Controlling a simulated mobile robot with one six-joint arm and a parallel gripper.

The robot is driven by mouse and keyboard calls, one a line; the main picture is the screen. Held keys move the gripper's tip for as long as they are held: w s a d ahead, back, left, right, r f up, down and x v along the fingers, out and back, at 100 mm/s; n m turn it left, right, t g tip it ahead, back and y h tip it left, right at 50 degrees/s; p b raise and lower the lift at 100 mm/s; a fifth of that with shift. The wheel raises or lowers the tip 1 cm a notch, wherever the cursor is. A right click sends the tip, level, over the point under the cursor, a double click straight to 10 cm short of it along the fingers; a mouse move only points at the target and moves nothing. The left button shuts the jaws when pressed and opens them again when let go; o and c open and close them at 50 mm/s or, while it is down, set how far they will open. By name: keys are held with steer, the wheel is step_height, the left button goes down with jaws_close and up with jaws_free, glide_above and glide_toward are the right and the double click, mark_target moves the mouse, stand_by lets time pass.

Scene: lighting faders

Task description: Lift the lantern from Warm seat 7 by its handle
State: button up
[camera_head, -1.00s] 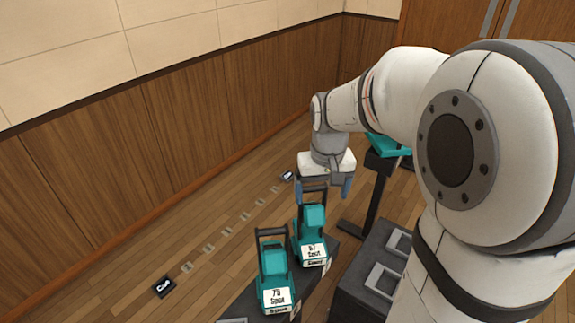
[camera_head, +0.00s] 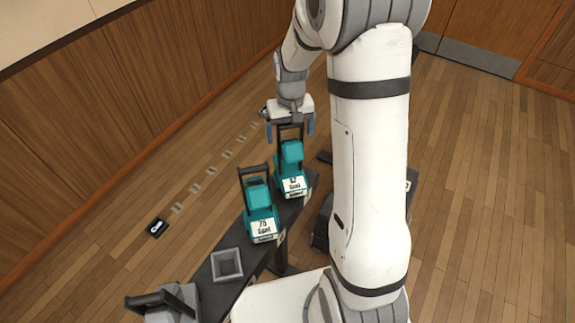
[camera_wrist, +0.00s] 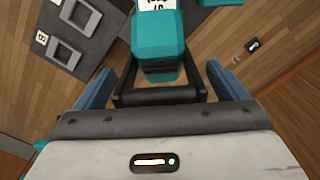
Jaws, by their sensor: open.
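A teal lantern (camera_head: 291,155) with a white label and a dark handle stands at the far end of a dark rail (camera_head: 203,285). My gripper (camera_head: 291,128) is right above it, with its blue fingers apart on either side of the handle. In the wrist view the dark handle bar (camera_wrist: 160,97) crosses between my open fingers, and the teal lantern (camera_wrist: 158,28) lies beyond it. I cannot tell whether a finger touches the handle. A second teal lantern (camera_head: 260,205) stands nearer on the rail; its label seems to read "75 Spot". No "Warm seat 7" marking is readable.
An empty grey square seat (camera_head: 227,264) is on the rail. A grey handled object (camera_head: 170,303) is at its near end. A small black "Cue" plate (camera_head: 157,228) and a row of floor marks lie on the left. The wrist view shows grey frames (camera_wrist: 65,52) at upper left.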

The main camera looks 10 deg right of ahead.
steer(key=shift+f, duration=0.1)
jaws_close()
stand_by(1.0)
